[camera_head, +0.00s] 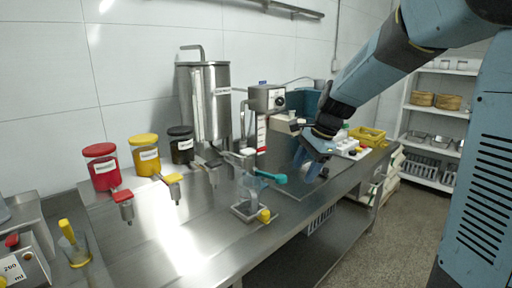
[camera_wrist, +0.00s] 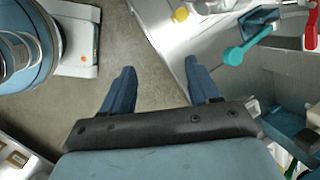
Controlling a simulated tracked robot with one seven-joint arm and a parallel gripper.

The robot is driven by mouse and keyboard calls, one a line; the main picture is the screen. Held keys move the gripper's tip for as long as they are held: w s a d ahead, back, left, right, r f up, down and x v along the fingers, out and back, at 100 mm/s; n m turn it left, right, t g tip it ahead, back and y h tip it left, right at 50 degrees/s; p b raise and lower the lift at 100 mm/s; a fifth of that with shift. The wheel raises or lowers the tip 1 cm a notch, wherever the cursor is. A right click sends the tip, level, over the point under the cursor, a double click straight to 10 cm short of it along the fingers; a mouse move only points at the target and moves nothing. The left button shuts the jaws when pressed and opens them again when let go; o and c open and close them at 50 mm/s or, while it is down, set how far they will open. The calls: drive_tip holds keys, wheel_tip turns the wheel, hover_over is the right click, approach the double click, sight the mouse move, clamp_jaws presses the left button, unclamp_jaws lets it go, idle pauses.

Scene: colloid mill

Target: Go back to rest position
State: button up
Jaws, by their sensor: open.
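My gripper (camera_head: 312,168) hangs over the right part of the steel table (camera_head: 180,236) in the head view, at the end of my blue arm. In the wrist view my gripper (camera_wrist: 158,85) has its two blue fingers spread apart, with nothing between them. Below them show the grey floor and the table's edge. A teal-handled valve (camera_head: 272,176) is left of the gripper in the head view, apart from it. The teal handle also shows at the upper right of the wrist view (camera_wrist: 234,55).
Red (camera_head: 103,165), yellow (camera_head: 145,154) and black (camera_head: 181,144) lidded jars stand along the wall, beside a tall steel vessel (camera_head: 205,105). A yellow basket (camera_head: 368,136) sits at the table's far end. White shelves (camera_head: 440,111) stand at the right. The table's front middle is bare.

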drive_tip(key=s+d+r+n+t+h, duration=0.1)
drive_tip(key=s+d+n, duration=0.2)
drive_tip(key=s, duration=0.5)
drive_tip(key=s+d+r+n+t+h, duration=0.1)
drive_tip(key=s+d+r+n, duration=0.1)
drive_tip(key=s+n, duration=0.3)
drive_tip(key=s+d+r+n+t+h, duration=0.1)
drive_tip(key=s+d+n, duration=0.3)
drive_tip(key=s, duration=0.6)
drive_tip(key=shift+s+r+n+t+h, duration=0.4)
drive_tip(key=shift+r+n+t, duration=0.2)
drive_tip(key=shift+r, duration=0.15)
